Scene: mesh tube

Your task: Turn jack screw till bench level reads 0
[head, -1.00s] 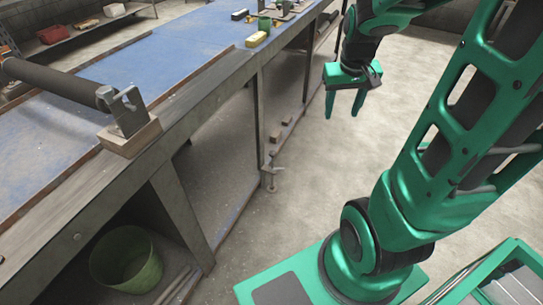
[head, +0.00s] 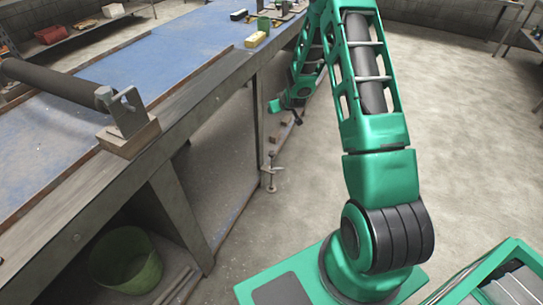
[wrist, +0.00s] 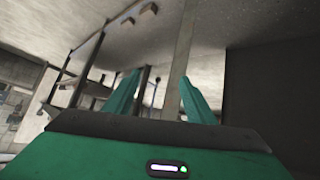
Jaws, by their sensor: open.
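The jack screw appears to be the small metal fitting with a cross handle (head: 270,170) low on the bench leg in the head view. My gripper (wrist: 160,78) shows in the wrist view with its two green fingers apart and nothing between their tips. In the head view my gripper is partly hidden by my arm, beside the bench's long side, above and beyond the jack screw and apart from it. I cannot pick out the bench level or its reading for sure.
The bench (head: 190,108) has a blue top and carries a dark roller (head: 55,82) on a wooden block (head: 128,138). A green bucket (head: 127,262) stands beneath. The floor at right is clear.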

